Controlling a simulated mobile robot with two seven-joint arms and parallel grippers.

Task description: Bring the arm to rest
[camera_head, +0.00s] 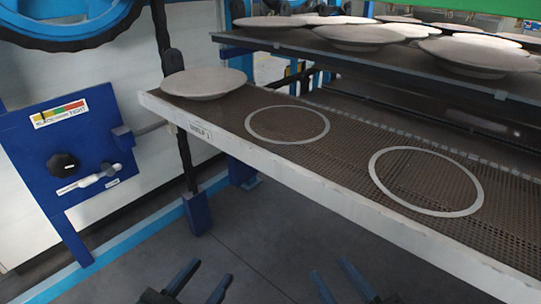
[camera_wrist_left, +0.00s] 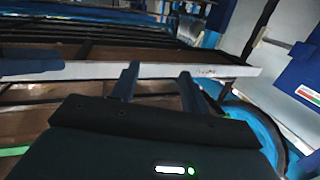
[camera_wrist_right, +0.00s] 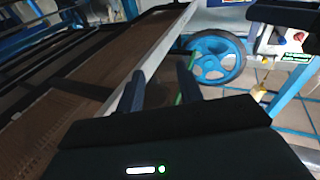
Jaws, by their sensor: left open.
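My left gripper (camera_head: 207,272) is at the lower middle of the head view, over the floor in front of the rack. Its two fingers are apart and nothing is between them; it also shows in the left wrist view (camera_wrist_left: 158,78). My right gripper (camera_head: 331,268) is to the right of it, near the lower shelf's front edge in the picture. Its fingers are also apart and empty, as the right wrist view (camera_wrist_right: 158,75) shows. Neither gripper visibly touches the rack.
A plate (camera_head: 205,83) sits at the left end of the lower mesh shelf (camera_head: 340,150). Two ring marks, left (camera_head: 258,138) and right (camera_head: 384,193), are bare. Several plates lie on the upper shelf (camera_head: 290,43). A blue control panel (camera_head: 75,148) stands left.

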